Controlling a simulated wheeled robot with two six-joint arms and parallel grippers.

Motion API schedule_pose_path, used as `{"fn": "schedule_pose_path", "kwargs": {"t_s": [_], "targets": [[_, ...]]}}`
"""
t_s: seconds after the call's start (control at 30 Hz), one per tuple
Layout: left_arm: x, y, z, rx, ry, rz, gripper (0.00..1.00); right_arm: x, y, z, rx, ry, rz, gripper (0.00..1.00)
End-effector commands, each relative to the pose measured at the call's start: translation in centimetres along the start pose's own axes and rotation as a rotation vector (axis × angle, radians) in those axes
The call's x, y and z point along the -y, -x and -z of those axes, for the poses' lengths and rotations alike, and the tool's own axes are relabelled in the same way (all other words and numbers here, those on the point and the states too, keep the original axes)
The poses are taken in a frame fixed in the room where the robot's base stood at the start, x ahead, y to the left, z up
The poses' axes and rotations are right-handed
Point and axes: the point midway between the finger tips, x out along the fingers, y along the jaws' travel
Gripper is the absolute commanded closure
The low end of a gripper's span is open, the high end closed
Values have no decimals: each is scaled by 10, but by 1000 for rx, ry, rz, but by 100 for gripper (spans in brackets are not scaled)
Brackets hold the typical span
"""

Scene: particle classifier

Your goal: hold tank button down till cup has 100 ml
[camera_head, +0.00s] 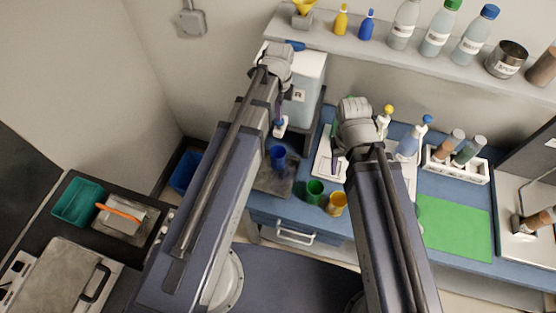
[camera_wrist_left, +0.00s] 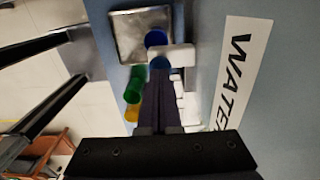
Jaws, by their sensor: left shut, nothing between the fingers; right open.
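The white water tank (camera_head: 309,80) stands at the back of the blue bench; its WATER label (camera_wrist_left: 240,65) shows in the left wrist view. A white spout (camera_wrist_left: 172,55) sticks out from it, with a small blue button (camera_wrist_left: 159,63) at my fingertips. My left gripper (camera_head: 280,118) is shut and empty, its tips at the spout; I cannot tell whether the button is pressed down. The blue cup (camera_head: 277,158) stands below the spout on a grey plate; it also shows in the left wrist view (camera_wrist_left: 155,38). Its water level is not visible. My right gripper (camera_head: 337,160) is open over the bench.
A green cup (camera_head: 315,191) and an orange cup (camera_head: 337,203) stand right of the grey plate (camera_head: 270,185). A white rack (camera_head: 460,168), a green mat (camera_head: 455,228) and bottles lie further right. A shelf (camera_head: 390,48) with bottles runs above. A blue bin (camera_head: 187,170) is left.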

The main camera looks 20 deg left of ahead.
Motion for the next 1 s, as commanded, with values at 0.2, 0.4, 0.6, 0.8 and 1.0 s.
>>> {"fn": "schedule_pose_path", "kwargs": {"t_s": [0.2,0.4,0.6,0.8,1.0], "targets": [[0,-9,0,0,0,0,100,1,-9,0,0,0,0,50],[0,-16,0,0,0,0,100,2,-16,1,0,0,0,50],[0,-20,0,0,0,0,100,2,-20,1,0,0,0,50],[0,-20,0,0,0,0,100,2,-19,1,0,0,0,50],[0,-20,0,0,0,0,100,2,-19,1,0,0,0,50]]}}
